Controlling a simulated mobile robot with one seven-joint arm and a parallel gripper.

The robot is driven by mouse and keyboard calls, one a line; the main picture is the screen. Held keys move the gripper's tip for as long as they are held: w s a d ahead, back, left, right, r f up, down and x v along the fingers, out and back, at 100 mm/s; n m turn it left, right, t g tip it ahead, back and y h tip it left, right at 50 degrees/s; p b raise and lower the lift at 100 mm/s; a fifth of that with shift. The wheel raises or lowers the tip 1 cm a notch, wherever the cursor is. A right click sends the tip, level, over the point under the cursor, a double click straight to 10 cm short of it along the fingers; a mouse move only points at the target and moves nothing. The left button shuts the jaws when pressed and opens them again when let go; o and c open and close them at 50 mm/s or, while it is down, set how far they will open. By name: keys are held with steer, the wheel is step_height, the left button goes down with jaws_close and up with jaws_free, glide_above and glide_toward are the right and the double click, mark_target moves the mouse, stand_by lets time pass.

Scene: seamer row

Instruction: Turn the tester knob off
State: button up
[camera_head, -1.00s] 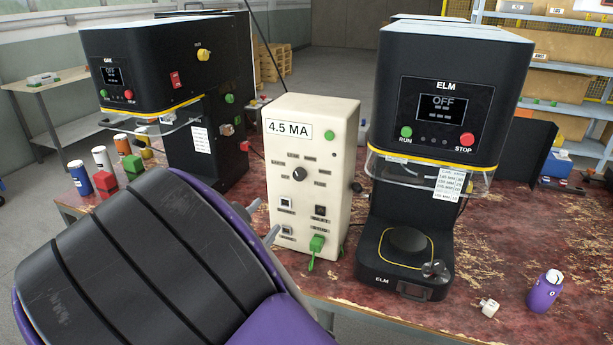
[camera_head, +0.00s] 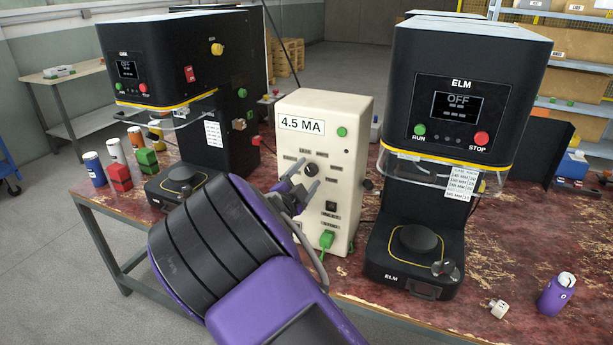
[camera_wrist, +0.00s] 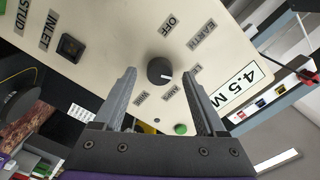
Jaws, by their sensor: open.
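The tester is a cream box (camera_head: 352,150) marked 4.5 MA, standing between two black machines. Its dark round knob (camera_head: 310,170) is on the front face. My gripper (camera_head: 307,174) is open in front of the tester face. In the wrist view its fingertips (camera_wrist: 160,76) lie either side of the knob, with gaps; contact is not visible.
The ELM machine (camera_head: 470,75) stands right of the tester, another black machine (camera_head: 170,65) left. A green plug (camera_head: 326,240) sits low on the tester. Coloured blocks and cans stand at the left table edge.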

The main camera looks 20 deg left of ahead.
steer(key=shift+w, duration=0.1)
jaws_close()
stand_by(0.4)
steer(key=shift+n, duration=0.3)
steer(key=n+p, duration=0.1)
steer(key=n, duration=0.3)
steer(key=shift+p, duration=0.3)
steer(key=n+p, duration=0.1)
steer(key=n, duration=0.5)
steer(key=shift+p, duration=0.35)
steer(key=n, duration=0.4)
steer(key=shift+p, duration=0.3)
steer(key=n, duration=0.5)
steer(key=shift+n, duration=0.4)
